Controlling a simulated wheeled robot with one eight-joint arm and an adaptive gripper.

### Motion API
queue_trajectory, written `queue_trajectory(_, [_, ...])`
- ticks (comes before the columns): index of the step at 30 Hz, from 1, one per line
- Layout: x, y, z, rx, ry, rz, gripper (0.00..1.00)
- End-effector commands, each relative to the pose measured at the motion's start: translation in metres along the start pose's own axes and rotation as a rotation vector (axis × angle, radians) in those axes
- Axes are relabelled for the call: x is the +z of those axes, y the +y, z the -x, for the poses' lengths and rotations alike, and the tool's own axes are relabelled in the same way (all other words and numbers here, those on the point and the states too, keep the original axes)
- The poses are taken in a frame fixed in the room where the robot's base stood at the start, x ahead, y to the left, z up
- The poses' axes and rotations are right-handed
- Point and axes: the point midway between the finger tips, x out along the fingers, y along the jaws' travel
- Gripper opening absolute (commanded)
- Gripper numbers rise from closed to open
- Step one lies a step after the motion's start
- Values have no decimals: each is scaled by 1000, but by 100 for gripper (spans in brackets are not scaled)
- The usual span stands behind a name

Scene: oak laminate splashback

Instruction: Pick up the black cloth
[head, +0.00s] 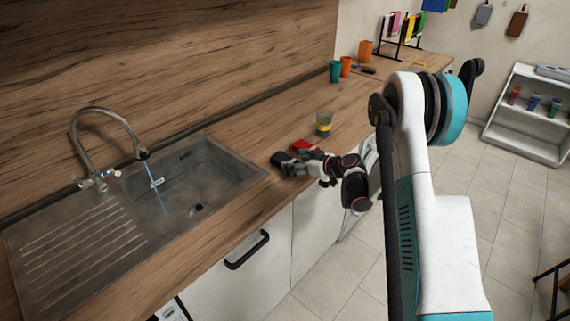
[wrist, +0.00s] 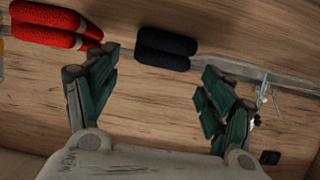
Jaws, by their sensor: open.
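The black cloth (head: 279,158) lies folded on the wooden worktop by the right end of the sink. In the wrist view the black cloth (wrist: 167,48) shows as a dark folded bundle, ahead of the gap between my fingertips and apart from both. My gripper (head: 290,164) is low over the worktop's front edge, beside the cloth. In the wrist view my gripper (wrist: 161,70) is open, its two green-padded fingers wide apart with nothing between them. In the head view my gripper hides part of the cloth.
A red cloth (head: 302,146) lies just behind the black one; in the wrist view the red cloth (wrist: 50,25) is near the left finger. A glass with yellow contents (head: 323,122) stands farther back. The steel sink (head: 225,157) and tap (head: 100,112) are left.

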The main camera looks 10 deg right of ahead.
Motion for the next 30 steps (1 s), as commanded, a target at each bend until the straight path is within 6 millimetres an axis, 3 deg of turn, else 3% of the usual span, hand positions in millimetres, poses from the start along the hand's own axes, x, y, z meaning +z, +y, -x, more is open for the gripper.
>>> queue_trajectory(12, [-1,0,-47,-1,0,0,75])
queue_trajectory(20, [-2,1,-51,1,0,0,75])
queue_trajectory(26, [-2,1,-51,1,0,0,32])
queue_trajectory(27, [-2,1,-51,1,0,0,28])
queue_trajectory(30, [-2,1,-51,1,0,0,28])
